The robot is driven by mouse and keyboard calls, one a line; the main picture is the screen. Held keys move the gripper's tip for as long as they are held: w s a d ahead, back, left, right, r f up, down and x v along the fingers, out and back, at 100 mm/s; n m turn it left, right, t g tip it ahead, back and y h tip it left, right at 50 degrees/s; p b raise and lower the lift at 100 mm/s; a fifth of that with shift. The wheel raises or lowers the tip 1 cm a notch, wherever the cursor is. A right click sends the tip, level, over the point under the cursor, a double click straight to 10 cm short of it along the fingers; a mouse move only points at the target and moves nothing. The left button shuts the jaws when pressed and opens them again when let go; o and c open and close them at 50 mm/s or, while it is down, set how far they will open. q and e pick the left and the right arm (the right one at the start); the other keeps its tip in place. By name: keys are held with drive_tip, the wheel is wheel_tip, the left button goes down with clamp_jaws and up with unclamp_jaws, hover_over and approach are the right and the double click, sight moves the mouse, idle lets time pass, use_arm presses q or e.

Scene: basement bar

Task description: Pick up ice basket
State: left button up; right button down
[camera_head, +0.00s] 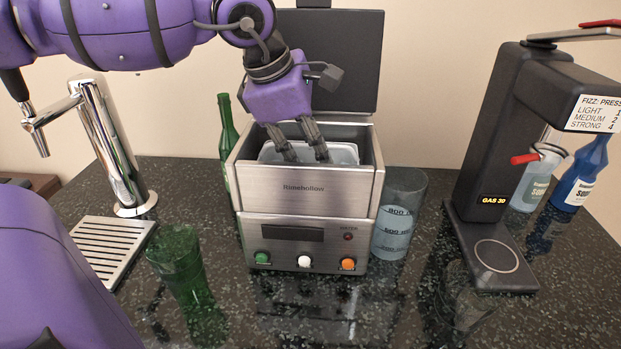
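The ice basket (344,153) is a pale, translucent bin inside the open top of the steel ice maker (305,190) labelled Rimehollow. Only its upper part shows above the front wall. My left gripper (304,157) points down over the basket. Its two dark fingers are spread apart, with the tips at or just inside the basket opening. I cannot tell whether a finger touches the basket. No grasp on it shows. My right gripper is not in view.
The ice maker's dark lid (345,60) stands open behind. A green bottle (228,140) and a measuring beaker (400,215) flank the machine closely. A green glass (181,265), chrome tap (115,150) and drip tray (105,245) are left; a black soda machine (495,150) is right.

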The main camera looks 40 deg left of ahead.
use_arm(q)
drive_tip(key=shift+r, duration=0.1)
clamp_jaws()
idle(0.4)
